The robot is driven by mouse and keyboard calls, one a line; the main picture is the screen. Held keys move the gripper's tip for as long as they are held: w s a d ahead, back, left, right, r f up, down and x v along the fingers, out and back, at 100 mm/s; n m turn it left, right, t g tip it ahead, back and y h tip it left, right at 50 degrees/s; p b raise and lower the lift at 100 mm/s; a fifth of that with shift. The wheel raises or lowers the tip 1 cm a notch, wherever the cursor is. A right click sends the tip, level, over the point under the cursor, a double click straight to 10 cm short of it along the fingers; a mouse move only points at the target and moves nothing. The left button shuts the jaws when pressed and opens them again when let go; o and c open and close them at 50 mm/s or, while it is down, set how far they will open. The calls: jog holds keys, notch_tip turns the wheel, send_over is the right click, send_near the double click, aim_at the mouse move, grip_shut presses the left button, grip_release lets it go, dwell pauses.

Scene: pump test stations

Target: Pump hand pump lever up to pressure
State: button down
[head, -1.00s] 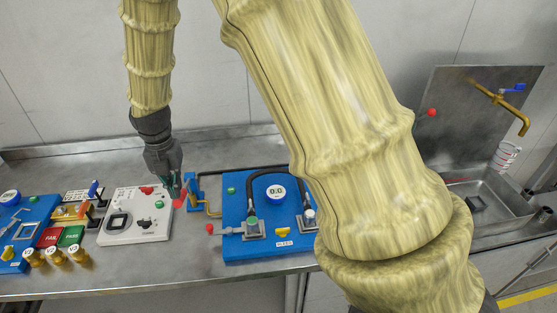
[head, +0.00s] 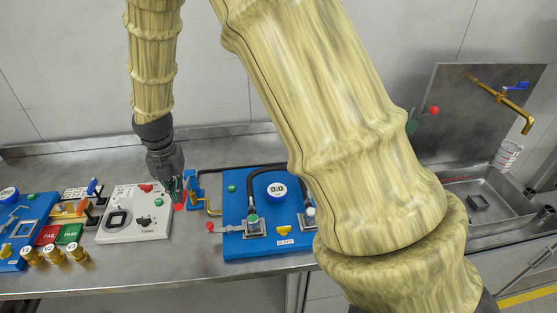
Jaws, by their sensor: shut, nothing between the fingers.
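My gripper (head: 175,196) points down at the end of my arm. Its fingers are shut, with nothing seen between them. A red knob (head: 180,207) shows right at the fingertips, probably the end of the hand pump lever; I cannot tell whether they touch. A blue upright part (head: 191,184), seemingly the hand pump, stands just right of the gripper, with a brass pipe (head: 206,207) leading toward the blue test panel (head: 260,188). The lever's shaft is mostly hidden by the fingers. The round gauge (head: 277,190) on the panel reads 0.0.
A white panel (head: 150,230) lies left of the gripper. Further left are FAIL (head: 48,235) and PASS (head: 69,234) plates and several brass weights (head: 54,254). A sink (head: 500,207) with a brass tap (head: 505,103) is at the right. My arm hides part of the bench.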

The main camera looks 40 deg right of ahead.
jog(key=shift+f+b, duration=1.2)
jog(key=shift+f, duration=2.1)
jog(key=shift+r+p, duration=3.9)
jog(key=shift+r, duration=0.7)
jog(key=shift+f, duration=0.15)
jog(key=shift+f+b, duration=1.85)
jog(key=shift+f, duration=2.6)
jog(key=shift+r, duration=0.1)
jog(key=shift+r+p, duration=3.75)
jog(key=shift+r, duration=0.75)
jog(key=shift+r, duration=0.15)
